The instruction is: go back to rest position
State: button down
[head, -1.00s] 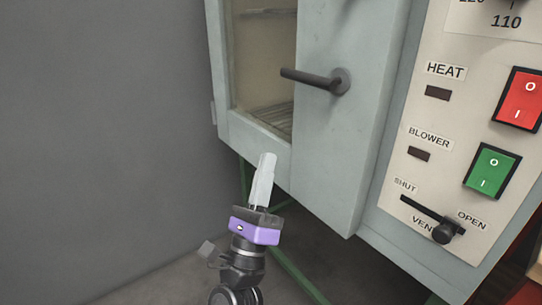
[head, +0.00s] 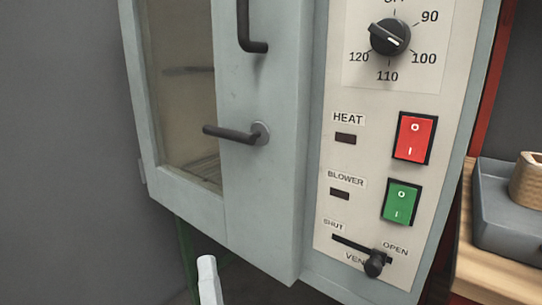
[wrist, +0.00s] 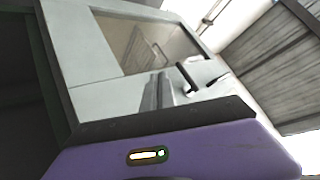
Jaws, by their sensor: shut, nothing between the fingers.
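My gripper (head: 209,282) shows at the bottom of the head view, in front of the oven's lower edge. Only its pale fingertips are visible there, held together with nothing in them. In the wrist view the fingers (wrist: 158,92) point toward the oven door, and the purple gripper body (wrist: 200,150) fills the lower part. The grey oven (head: 265,210) has its windowed door closed. Its dark door latch (head: 236,134) sticks out to the left and is apart from my gripper.
The control panel has a dial (head: 390,37), a red switch (head: 415,138), a green switch (head: 401,202) and a vent slider (head: 374,262) at the open end. Clear grey wall lies left.

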jog(key=s+d+f+n+g+h, duration=0.2)
jog(key=s+d+f+n+g, duration=0.3)
jog(key=s+d+f+n, duration=0.8)
jog(key=s+d+f+m+g+h, duration=0.1)
jog(key=s+d+f+g+h, duration=0.2)
jog(key=s+d, duration=0.7)
jog(key=s+d+f+m+g+h, duration=0.1)
jog(key=s+d+f+g+h, duration=0.2)
jog(key=s+d, duration=0.6)
notch_tip(320, 180, up, 36)
jog(key=s+a+p, duration=0.2)
jog(key=p, duration=3.4)
jog(key=shift+r+m, duration=0.15)
jog(key=shift+m, duration=0.15)
jog(key=shift+s, duration=0.1)
